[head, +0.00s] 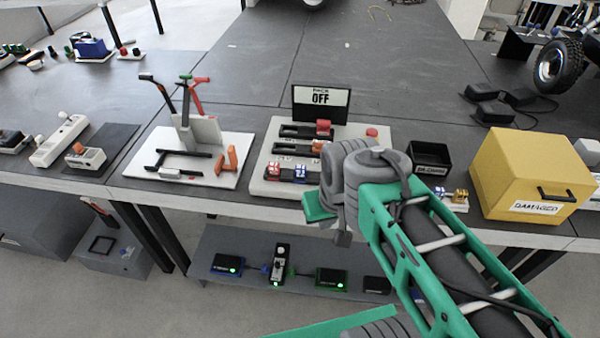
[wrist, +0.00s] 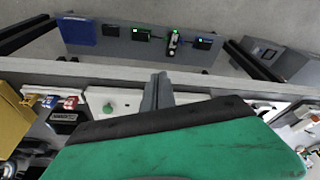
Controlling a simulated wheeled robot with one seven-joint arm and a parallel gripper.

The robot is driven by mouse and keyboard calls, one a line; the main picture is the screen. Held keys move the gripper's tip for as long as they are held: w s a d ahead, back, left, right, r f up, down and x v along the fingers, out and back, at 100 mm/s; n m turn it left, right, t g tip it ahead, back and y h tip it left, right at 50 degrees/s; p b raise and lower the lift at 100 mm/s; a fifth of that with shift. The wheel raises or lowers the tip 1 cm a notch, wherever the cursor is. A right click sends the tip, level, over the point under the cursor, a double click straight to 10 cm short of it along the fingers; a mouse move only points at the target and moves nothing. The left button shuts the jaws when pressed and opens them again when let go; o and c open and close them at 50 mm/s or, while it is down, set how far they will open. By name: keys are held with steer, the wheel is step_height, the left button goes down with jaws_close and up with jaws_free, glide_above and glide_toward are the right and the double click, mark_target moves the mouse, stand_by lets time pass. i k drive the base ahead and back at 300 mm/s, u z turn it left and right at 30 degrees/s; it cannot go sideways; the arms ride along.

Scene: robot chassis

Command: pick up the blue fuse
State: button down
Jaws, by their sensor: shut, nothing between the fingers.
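On the pale panel (head: 262,186), a blue fuse-like block (head: 300,173) stands beside a red one (head: 273,171) near the front edge. A second blue block (head: 438,192) shows in the small rack right of my arm; in the wrist view, a blue block (wrist: 48,101) sits between a red and a gold one. My gripper (head: 342,238) hangs in front of the panel, near the bench edge, to the right of the panel's blue block and apart from it. In the wrist view my gripper (wrist: 157,92) is shut and empty. My arm hides the panel's right part.
A black sign reading OFF (head: 320,100) stands behind the panel. A yellow box (head: 530,165) and a black bin (head: 430,155) stand to the right. A white tool stand (head: 195,145) is left. A lower shelf (head: 235,248) holds several devices.

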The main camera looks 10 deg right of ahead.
mark_target(301, 170)
steer(key=u, duration=2.15)
steer(key=i, duration=1.9)
steer(key=z, duration=2.9)
